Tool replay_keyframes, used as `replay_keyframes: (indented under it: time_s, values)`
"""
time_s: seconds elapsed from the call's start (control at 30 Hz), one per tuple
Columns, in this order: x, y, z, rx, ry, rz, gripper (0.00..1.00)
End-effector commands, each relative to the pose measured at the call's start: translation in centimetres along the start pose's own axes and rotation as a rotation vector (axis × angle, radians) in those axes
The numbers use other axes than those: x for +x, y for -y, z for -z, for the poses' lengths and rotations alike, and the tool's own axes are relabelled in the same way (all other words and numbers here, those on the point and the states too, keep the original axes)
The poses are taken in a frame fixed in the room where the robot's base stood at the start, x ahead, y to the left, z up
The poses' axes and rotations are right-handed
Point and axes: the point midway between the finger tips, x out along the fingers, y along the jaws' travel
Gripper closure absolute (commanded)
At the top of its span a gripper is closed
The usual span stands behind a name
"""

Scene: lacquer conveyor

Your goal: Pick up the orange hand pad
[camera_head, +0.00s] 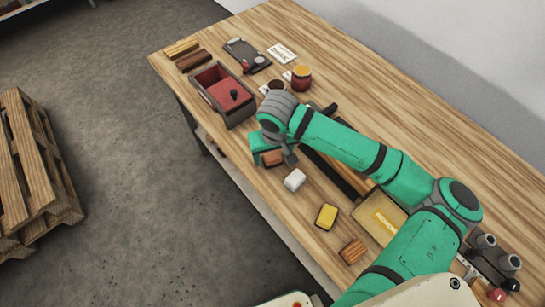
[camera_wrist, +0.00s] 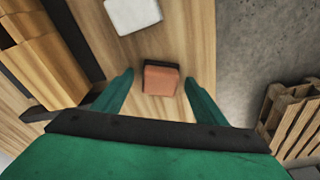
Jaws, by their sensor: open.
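The orange hand pad (camera_head: 273,158) is a small block with a dark backing, lying on the wooden workbench. In the wrist view the orange pad (camera_wrist: 161,79) shows between and just beyond the fingertips of my gripper (camera_wrist: 159,80). My gripper (camera_head: 273,160) is open, with one finger on each side of the pad and a gap to each. Whether the fingers are down at the pad's height I cannot tell. In the head view my gripper partly covers the pad.
A white block (camera_head: 294,180) lies close to the pad; it also shows in the wrist view (camera_wrist: 132,14). A red-lined box (camera_head: 222,92) stands behind. A pallet (camera_head: 36,175) is on the floor.

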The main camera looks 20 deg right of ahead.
Motion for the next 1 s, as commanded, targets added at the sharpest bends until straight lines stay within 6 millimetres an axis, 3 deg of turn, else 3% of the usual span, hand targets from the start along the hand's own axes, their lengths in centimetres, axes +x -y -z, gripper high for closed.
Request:
replay_keyframes:
  time_s: [0.3, 0.5, 0.57, 1.0]
  values:
    - [0.5, -0.1, 0.0, 0.0, 0.0, -0.001, 0.34]
    - [0.5, -0.1, 0.0, 0.0, -0.001, -0.001, 0.79]
    - [0.5, -0.1, 0.0, 0.0, -0.001, -0.001, 0.82]
    - [-0.6, -0.6, 0.1, 0.01, -0.003, -0.002, 0.82]
